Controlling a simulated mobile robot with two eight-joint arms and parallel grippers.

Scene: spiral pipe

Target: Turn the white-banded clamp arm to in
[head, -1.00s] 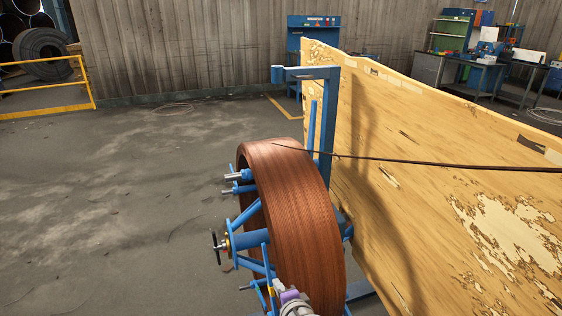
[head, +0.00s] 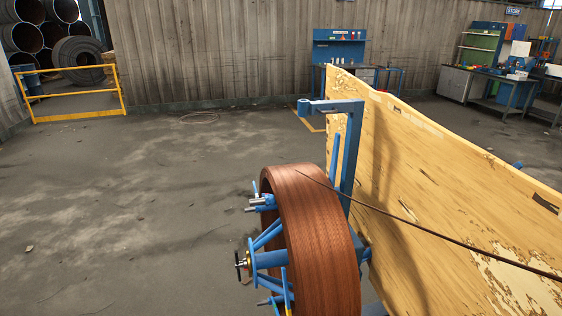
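A large reel wound with reddish-brown strip (head: 318,240) stands upright at the lower middle of the head view. Its blue hub (head: 270,259) with a dark handwheel (head: 239,265) faces left. Several blue clamp arms spread from the hub. An upper clamp arm (head: 264,204) ends in pale metal pins at the coil's left edge. A lower arm (head: 287,288) shows a yellow band near the bottom edge. I cannot make out for sure which arm has a white band. The coil hides the reel's far side. Neither of my grippers is in view.
A blue stand (head: 349,150) rises behind the reel. A yellow rail (head: 78,116) stands far left. The concrete floor (head: 140,220) left of the reel is open.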

